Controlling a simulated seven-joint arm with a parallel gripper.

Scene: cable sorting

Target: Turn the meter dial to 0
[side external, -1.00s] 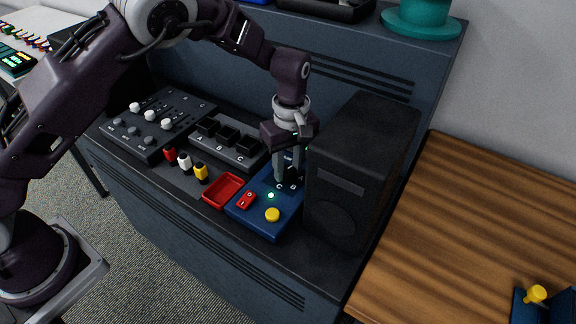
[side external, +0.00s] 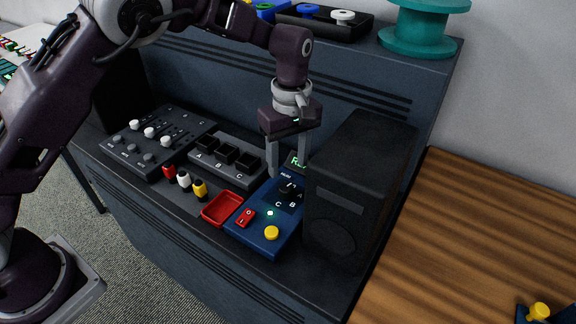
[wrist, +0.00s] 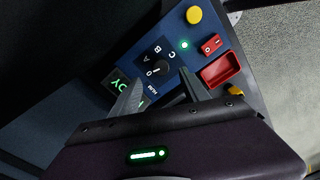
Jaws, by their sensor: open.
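The meter is a blue box (side external: 262,229) with a lit green display (side external: 295,160), a green light, a red rocker switch and a yellow button. Its black dial (side external: 287,187) sits below the display, with letters A, B and C beside it. The dial also shows in the wrist view (wrist: 155,68) with a white pointer mark; which label it points to is too small to tell. My gripper (side external: 288,170) is open and empty, pointing down just above the dial, with its fingers apart. In the wrist view its fingertips (wrist: 160,82) appear near the dial and partly cover the display.
A tall black speaker box (side external: 360,190) stands close on the right of the meter. A wooden table (side external: 470,240) is at right.

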